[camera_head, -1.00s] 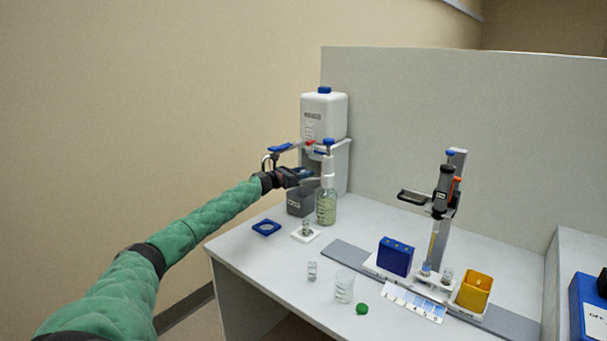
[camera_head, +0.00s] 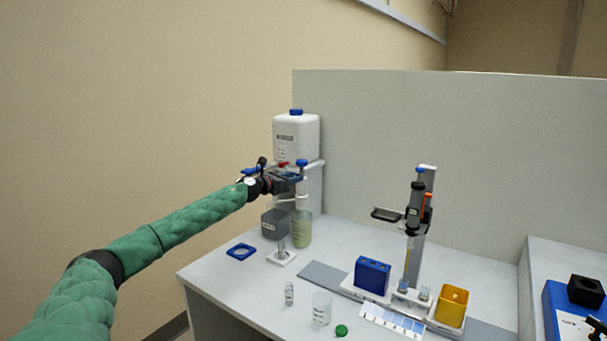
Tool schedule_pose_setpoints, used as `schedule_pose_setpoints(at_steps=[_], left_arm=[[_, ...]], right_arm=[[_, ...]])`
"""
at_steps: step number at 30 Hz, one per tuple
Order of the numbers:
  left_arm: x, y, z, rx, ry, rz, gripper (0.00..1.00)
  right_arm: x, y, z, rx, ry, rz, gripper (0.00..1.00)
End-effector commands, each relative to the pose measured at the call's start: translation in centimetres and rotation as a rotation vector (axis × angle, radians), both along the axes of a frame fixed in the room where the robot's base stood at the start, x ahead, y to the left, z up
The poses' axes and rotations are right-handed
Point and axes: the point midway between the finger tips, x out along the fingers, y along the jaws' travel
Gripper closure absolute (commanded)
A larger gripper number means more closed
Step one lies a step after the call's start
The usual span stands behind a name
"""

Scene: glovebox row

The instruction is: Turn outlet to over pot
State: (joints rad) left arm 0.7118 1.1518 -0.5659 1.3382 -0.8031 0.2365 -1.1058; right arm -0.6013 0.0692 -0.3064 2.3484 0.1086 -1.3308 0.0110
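My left gripper (camera_head: 287,183) is at the dispenser, in front of the stand that carries the white tank. Whether its fingers are open or shut, and whether they touch the outlet, is too small to tell. The dispenser bottle (camera_head: 301,230) holds pale liquid and has a blue knob (camera_head: 302,162) on top. Its outlet is mostly hidden behind my gripper. A dark grey pot (camera_head: 273,224) stands just left of the bottle, below my gripper. My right gripper is not in view.
The white tank (camera_head: 296,138) stands on a shelf behind the bottle. A blue ring (camera_head: 240,252), a small white base (camera_head: 281,259), a vial (camera_head: 289,294), a beaker (camera_head: 321,309) and a green cap (camera_head: 341,330) lie in front. A stand (camera_head: 422,215) is at right.

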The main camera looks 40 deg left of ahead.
Motion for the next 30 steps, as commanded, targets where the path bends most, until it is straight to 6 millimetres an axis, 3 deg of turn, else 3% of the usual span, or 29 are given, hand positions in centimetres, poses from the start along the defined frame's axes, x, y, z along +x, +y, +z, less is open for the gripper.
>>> schedule_pose_setpoints(at_steps=[6, 12, 26, 30], left_arm=[[0.4, -2.8, 2.0, 0.003, -0.003, -0.001, 0.61], [0.7, -4.2, 2.8, 0.002, 0.0, -0.001, 0.61], [0.8, -4.8, 3.0, 0.0, 0.0, 0.001, 0.61], [0.9, -5.4, 2.9, 0.0, -0.003, -0.004, 0.85]], right_arm=[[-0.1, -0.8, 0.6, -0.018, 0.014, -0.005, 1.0], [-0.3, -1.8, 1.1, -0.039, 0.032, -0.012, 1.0], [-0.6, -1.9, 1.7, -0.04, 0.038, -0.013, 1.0], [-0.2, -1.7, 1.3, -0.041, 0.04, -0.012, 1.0]])
